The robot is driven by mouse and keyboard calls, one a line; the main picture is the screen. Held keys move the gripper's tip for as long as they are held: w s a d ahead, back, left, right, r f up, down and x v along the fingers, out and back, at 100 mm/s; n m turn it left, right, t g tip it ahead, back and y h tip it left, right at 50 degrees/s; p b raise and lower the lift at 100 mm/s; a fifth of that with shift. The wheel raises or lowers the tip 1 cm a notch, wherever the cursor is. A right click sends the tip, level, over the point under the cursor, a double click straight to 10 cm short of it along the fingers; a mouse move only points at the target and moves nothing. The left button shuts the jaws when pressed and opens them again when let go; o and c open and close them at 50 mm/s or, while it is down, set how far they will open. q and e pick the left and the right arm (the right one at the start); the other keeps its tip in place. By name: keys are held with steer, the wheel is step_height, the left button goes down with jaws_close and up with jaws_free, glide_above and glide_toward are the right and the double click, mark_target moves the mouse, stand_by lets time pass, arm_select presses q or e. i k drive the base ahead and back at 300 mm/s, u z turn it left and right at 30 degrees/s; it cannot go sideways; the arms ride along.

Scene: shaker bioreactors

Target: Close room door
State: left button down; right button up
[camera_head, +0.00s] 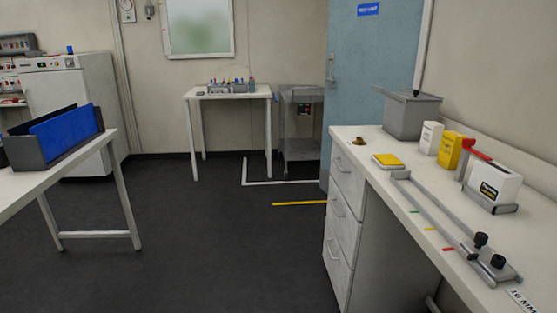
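The room door (365,75) is a light blue panel at the back right, with a blue sign (368,9) near its top. A metal handle (331,68) is on its left edge. The door stands at an angle to the back wall, and its lower right part is hidden behind the white counter. I cannot tell from this view how far open it is. Neither of my grippers is in view.
A white counter with drawers (345,197) stands at the right, carrying a grey bin (410,117). A small white table (228,93) and grey cart (300,150) stand at the back. Another table (95,236) is at left. Dark floor (210,250) between is clear.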

mark_target(370, 43)
steer(key=u, duration=0.15)
steer(key=i, duration=2.65)
steer(key=z, duration=0.3)
steer(key=i, duration=2.7)
steer(key=z, duration=0.45)
